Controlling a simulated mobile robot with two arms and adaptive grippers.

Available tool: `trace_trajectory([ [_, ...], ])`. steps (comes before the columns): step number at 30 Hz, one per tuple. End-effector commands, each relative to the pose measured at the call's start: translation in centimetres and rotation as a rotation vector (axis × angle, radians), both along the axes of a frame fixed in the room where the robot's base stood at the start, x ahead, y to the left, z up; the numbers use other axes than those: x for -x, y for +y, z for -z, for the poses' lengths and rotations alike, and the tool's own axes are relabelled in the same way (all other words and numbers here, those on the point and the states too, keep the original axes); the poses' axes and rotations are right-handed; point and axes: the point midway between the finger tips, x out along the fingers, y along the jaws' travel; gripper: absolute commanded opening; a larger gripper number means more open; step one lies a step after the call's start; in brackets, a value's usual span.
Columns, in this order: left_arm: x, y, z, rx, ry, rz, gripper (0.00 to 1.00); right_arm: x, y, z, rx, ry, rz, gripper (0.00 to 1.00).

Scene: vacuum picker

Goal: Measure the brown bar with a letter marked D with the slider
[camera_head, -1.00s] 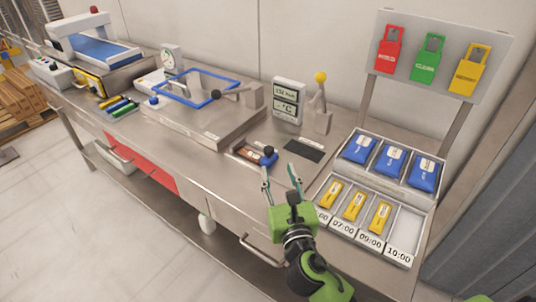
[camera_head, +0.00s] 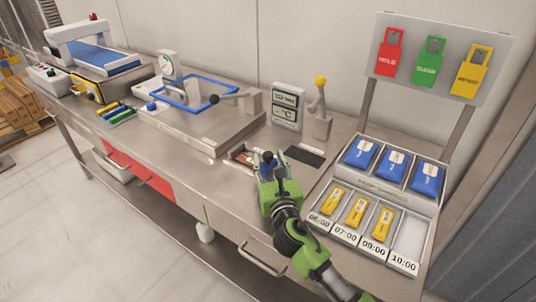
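The slider device (camera_head: 231,160) is a small tray at the worktop's front middle, with a blue knob (camera_head: 268,156). A brown bar (camera_head: 242,155) lies in the tray; any letter on it is too small to read. My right gripper (camera_head: 273,163) is at the right end of the slider, its fingers apart on either side of the blue knob. Whether they touch the knob I cannot tell. The gripper hides the right part of the slider. My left gripper is not in view.
A dark pad (camera_head: 305,155) lies right of the slider. A display unit (camera_head: 287,108) and a yellow-topped lever (camera_head: 321,105) stand behind. A compartment rack (camera_head: 352,180) with blue and yellow packets is at right. A blue-framed machine (camera_head: 205,135) stands at left.

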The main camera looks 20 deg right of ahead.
Motion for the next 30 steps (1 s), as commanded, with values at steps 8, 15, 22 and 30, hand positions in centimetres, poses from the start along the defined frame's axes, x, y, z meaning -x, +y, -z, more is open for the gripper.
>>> trace_trajectory([
  [8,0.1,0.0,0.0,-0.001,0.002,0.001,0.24,-2.5,-0.3,0.0,0.000,0.000,0.000,0.38],
  [15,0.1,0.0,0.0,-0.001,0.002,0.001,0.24,-2.7,-0.3,0.0,0.000,0.000,-0.001,0.38],
  [22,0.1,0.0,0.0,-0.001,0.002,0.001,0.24,-2.7,-0.3,0.0,0.000,0.000,0.000,0.00],
  [30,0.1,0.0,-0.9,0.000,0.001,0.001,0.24,-1.4,-1.5,0.0,0.004,0.003,0.002,0.00],
])
